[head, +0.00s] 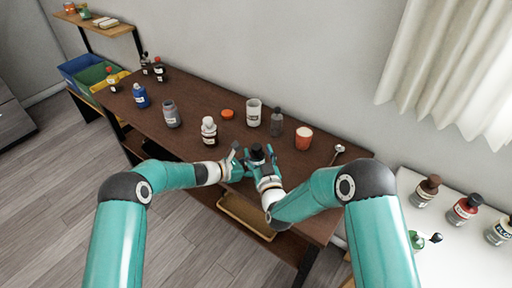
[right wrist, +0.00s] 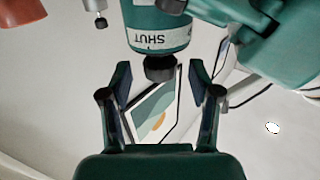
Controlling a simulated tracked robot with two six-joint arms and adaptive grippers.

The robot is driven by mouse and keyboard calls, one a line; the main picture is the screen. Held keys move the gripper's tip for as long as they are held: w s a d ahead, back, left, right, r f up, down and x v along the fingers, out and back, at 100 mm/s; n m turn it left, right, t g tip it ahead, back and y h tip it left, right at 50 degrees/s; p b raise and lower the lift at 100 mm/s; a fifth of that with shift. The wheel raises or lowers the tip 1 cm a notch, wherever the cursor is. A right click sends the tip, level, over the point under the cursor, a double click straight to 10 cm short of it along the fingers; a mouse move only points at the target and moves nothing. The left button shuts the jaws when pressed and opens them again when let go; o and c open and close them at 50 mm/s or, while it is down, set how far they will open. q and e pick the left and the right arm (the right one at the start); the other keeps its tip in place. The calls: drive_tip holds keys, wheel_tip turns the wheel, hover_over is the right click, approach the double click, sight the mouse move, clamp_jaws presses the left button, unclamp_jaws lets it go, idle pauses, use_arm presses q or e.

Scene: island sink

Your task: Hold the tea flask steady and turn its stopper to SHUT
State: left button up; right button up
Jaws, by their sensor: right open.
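The tea flask shows in the right wrist view as a teal body (right wrist: 158,14) with a pale band marked SHUT and a black stopper (right wrist: 160,68). In the head view the dark stopper (head: 257,151) shows between my two grippers, and most of the flask is hidden. My right gripper (right wrist: 160,78) is open, its fingers on either side of the stopper with gaps visible. It also shows in the head view (head: 264,164). My left gripper (head: 236,162) is beside the flask; its parts (right wrist: 255,42) overlap the flask's side in the right wrist view. Its finger closure is unclear.
A white surface (head: 440,260) with bottles stands at right.

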drive_tip(key=shift+x, duration=1.4)
drive_tip(key=shift+c, duration=0.2)
clamp_jaws()
drive_tip(key=shift+w+d+r+n+g+y, duration=0.1)
drive_tip(key=shift+n+g+y, duration=0.2)
drive_tip(key=shift+n+y, duration=0.45)
drive_tip(key=shift+d+n+g+y, duration=0.1)
drive_tip(key=shift+n+g+y, duration=0.3)
drive_tip(key=shift+y, duration=0.55)
drive_tip(key=shift+a+n+g+y, duration=0.1)
drive_tip(key=shift+n+g+y, duration=0.75)
drive_tip(key=shift+y, duration=0.55)
drive_tip(key=shift+o, duration=0.2)
unclamp_jaws()
drive_tip(key=shift+s, duration=0.2)
